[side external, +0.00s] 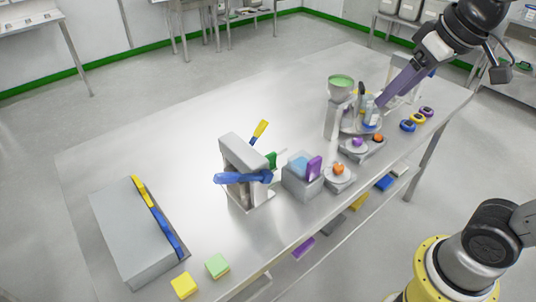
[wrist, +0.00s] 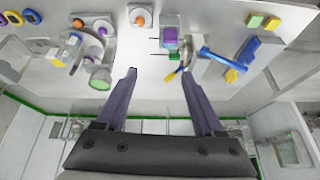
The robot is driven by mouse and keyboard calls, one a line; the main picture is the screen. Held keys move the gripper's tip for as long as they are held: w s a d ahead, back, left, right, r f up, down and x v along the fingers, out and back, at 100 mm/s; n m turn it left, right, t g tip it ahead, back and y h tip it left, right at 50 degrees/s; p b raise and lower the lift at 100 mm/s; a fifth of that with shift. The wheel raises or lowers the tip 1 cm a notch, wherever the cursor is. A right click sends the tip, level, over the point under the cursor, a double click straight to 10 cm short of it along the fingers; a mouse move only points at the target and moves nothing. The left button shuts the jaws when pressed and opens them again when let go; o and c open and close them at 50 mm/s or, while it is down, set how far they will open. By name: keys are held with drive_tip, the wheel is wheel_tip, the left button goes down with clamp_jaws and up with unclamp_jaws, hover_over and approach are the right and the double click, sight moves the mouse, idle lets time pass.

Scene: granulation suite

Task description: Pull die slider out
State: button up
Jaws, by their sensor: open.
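No part is plainly marked as the die slider, and I cannot tell which one it is. A grey press-like frame (side external: 238,152) stands mid-table with a blue lever (side external: 243,178), a yellow-tipped handle (side external: 260,130) and a green part (side external: 271,160) at its side. The blue lever also shows in the wrist view (wrist: 222,61), right of the fingers. Beside the frame is a grey block (side external: 299,187) with a purple upright piece (side external: 315,168). My gripper (side external: 382,102) is at the upper right, near the green-bowled apparatus. In the wrist view its purple fingers (wrist: 159,72) are wide apart and empty.
The green-bowled apparatus (side external: 340,82) stands at the table's right part, with knobs (side external: 338,169) along the front edge and coloured rings (side external: 418,118) farther right. A grey box (side external: 125,232) with yellow and blue strips lies at left. The table's back left is clear.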

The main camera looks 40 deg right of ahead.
drive_tip(key=w+a+g, duration=0.1)
drive_tip(key=w, duration=0.9)
drive_tip(key=g, duration=0.4)
hover_over(270, 154)
wheel_tip(270, 154, down, 16)
drive_tip(key=shift+n, duration=0.3)
wheel_tip(270, 154, down, 14)
drive_tip(key=shift+a+f, duration=0.1)
drive_tip(key=shift+f, duration=0.05)
drive_tip(key=shift+c, duration=0.3)
clamp_jaws()
